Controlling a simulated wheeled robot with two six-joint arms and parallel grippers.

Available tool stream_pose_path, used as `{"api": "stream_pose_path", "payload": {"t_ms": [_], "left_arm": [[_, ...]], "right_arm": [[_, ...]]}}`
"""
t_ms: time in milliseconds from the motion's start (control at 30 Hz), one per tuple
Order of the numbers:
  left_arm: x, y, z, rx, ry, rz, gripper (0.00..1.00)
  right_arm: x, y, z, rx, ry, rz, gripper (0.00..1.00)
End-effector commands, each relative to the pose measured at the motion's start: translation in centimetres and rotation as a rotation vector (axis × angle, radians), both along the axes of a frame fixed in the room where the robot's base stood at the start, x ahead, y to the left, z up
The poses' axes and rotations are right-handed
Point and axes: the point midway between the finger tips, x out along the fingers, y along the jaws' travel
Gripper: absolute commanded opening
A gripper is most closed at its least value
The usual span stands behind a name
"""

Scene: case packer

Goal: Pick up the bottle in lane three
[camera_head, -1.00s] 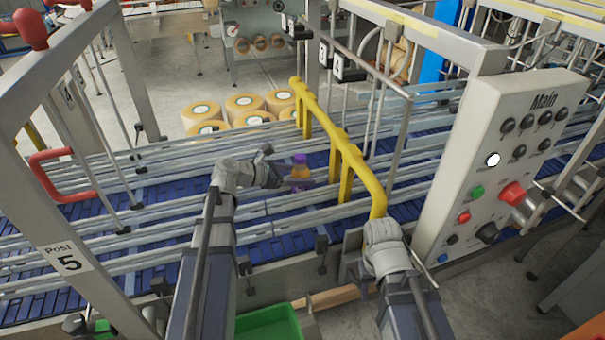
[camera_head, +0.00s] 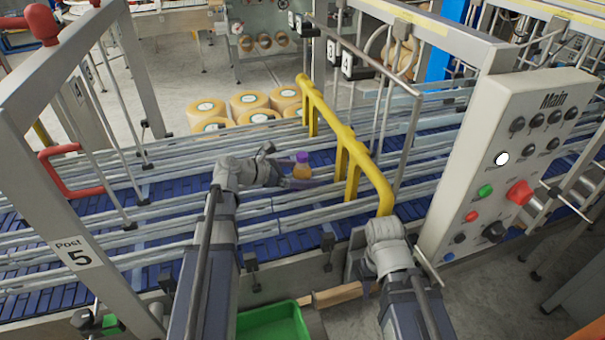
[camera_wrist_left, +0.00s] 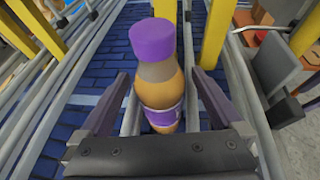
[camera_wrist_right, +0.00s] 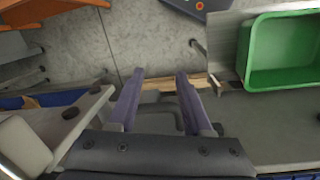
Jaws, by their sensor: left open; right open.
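A bottle with a purple cap, orange-brown contents and a purple label (camera_head: 302,170) stands on the blue conveyor between guide rails, left of the yellow frame. In the left wrist view the bottle (camera_wrist_left: 160,85) stands upright between the fingers of my left gripper (camera_wrist_left: 160,110). My left gripper (camera_head: 285,168) is open, with a finger on each side of the bottle; I cannot tell whether either touches it. My right gripper (camera_wrist_right: 157,90) is open and empty, pointing down near the conveyor's front edge.
The yellow frame (camera_head: 345,145) stands close right of the bottle. Metal guide rails (camera_head: 110,240) run along the lanes. The Main control panel (camera_head: 515,160) is at right. A green bin (camera_head: 275,322) sits below; it also shows in the right wrist view (camera_wrist_right: 285,80).

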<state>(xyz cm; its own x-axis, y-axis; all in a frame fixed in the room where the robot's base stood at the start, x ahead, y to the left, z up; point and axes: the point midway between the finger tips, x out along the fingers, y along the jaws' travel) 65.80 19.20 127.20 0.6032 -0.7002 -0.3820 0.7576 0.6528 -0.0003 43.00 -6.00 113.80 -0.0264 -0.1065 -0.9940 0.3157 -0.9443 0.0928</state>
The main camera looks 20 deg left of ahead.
Motion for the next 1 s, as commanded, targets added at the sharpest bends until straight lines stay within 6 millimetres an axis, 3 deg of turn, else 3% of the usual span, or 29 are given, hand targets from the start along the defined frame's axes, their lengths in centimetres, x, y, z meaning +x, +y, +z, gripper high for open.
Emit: {"api": "stream_pose_path", "payload": {"t_ms": [533, 1000], "left_arm": [[-4.2, 4.9, 2.8, 0.0, 0.0, 0.001, 1.0], [-4.7, 5.5, 3.0, 0.0, 0.0, 0.0, 1.0]], "right_arm": [[0.0, 0.0, 2.8, 0.0, 0.001, 0.003, 0.5], [0.0, 0.0, 3.0, 0.0, 0.001, 0.003, 0.5]]}}
